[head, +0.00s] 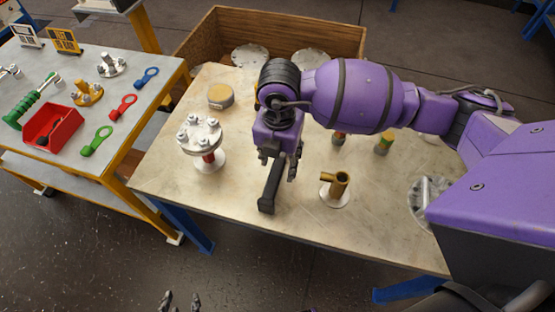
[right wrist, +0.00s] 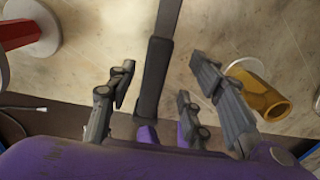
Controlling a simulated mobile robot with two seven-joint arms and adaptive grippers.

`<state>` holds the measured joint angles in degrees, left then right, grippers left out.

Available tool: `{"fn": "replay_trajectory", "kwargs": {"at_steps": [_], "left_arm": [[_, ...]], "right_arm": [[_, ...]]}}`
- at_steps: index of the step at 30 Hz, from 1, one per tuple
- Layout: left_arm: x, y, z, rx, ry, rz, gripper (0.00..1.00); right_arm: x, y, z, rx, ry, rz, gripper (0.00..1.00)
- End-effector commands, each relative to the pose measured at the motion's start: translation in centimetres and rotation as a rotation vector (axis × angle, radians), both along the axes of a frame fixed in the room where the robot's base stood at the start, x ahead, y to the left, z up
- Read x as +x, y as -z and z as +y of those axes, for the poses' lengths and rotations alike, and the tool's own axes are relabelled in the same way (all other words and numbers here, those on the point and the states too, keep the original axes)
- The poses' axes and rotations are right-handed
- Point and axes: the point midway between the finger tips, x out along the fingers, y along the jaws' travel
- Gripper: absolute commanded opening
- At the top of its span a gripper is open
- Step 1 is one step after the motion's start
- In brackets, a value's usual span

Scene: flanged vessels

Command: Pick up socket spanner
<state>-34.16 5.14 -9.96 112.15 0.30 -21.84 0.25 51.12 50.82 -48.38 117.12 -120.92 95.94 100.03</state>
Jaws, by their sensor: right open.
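A long tool with a black grip and a grey shaft, seemingly the socket spanner (head: 270,187), is at the middle of the pale table; its far end is hidden under my right arm. In the right wrist view the spanner (right wrist: 153,75) runs between the spread fingers of my right gripper (right wrist: 164,66), with gaps on both sides. My right gripper (head: 283,163) is open at the spanner in the head view, not closed on it. Fingertips of my left gripper (head: 181,300) show apart and empty at the bottom edge, below the table's front.
A flanged vessel (head: 203,140) stands left of the spanner and a brass pipe fitting (head: 338,188) on its right. A wooden crate (head: 215,35) is behind. A side table (head: 65,168) at left holds a red bin (head: 50,130) and coloured tools. The table's front strip is clear.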

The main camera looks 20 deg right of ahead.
Motion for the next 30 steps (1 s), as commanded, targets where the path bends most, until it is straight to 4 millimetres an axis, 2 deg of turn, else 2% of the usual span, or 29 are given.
{"fn": "replay_trajectory", "kwargs": {"at_steps": [6, 14, 25, 30], "left_arm": [[0.1, -0.1, 0.0, 0.000, 0.000, -0.002, 0.40], [0.6, -0.5, -0.1, -0.002, -0.001, -0.014, 0.40], [1.2, -0.7, -0.4, -0.008, -0.004, -0.024, 0.40], [1.0, -0.6, -0.4, -0.008, -0.004, -0.021, 0.40]], "right_arm": [[0.2, 3.4, 0.4, 0.001, 0.001, 0.004, 0.47], [0.2, 3.9, 0.4, 0.003, -0.001, 0.001, 0.47], [0.2, 3.9, 0.4, 0.003, -0.001, 0.001, 0.00], [0.3, 3.8, 0.4, 0.003, -0.001, -0.001, 0.00]]}}
